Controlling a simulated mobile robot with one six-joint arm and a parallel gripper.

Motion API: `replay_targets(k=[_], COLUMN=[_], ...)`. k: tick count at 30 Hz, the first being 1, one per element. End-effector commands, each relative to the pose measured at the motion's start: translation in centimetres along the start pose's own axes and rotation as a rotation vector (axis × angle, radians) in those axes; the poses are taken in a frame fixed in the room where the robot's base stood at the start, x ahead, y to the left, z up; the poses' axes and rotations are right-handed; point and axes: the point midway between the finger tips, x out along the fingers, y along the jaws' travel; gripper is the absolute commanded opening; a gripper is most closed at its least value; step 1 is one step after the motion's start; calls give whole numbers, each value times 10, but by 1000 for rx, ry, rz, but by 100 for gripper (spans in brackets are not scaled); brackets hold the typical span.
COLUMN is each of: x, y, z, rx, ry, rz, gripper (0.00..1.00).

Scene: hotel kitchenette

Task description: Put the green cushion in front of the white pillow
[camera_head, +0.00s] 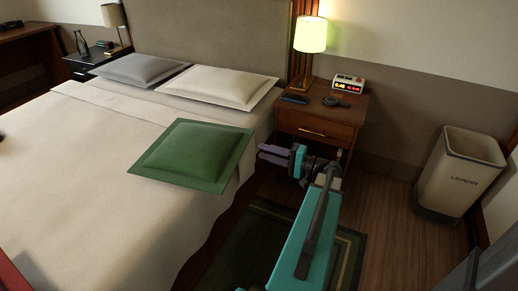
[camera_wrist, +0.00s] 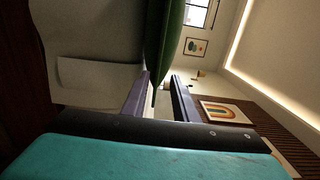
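The green cushion (camera_head: 193,153) lies on the bed's right side, its right corner near the mattress edge. The white pillow (camera_head: 218,86) lies by the headboard, beyond the cushion and apart from it. My gripper (camera_head: 260,152) is just right of the cushion, its fingers pointing left at the cushion's right edge. In the wrist view my gripper (camera_wrist: 160,82) is open, with a gap between the fingers. The green cushion (camera_wrist: 165,40) shows edge-on there, its thin rim lined up with that gap. I cannot tell whether the fingers touch it.
A grey pillow (camera_head: 140,69) lies left of the white one. A nightstand (camera_head: 322,121) with a lit lamp (camera_head: 311,35), clock (camera_head: 348,83) and small dark items stands behind my gripper. A laundry bin (camera_head: 457,172) stands far right. The bed (camera_head: 85,160) is bare left of the cushion.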

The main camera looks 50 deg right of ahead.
Motion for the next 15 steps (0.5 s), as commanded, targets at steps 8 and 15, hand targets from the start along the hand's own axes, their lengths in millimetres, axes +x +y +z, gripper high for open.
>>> replay_targets(k=[8, 15], x=[-18, -18], y=[0, 0], z=[0, 0], rx=[0, 0], ry=[0, -1], rz=[1, 0], gripper=[26, 26])
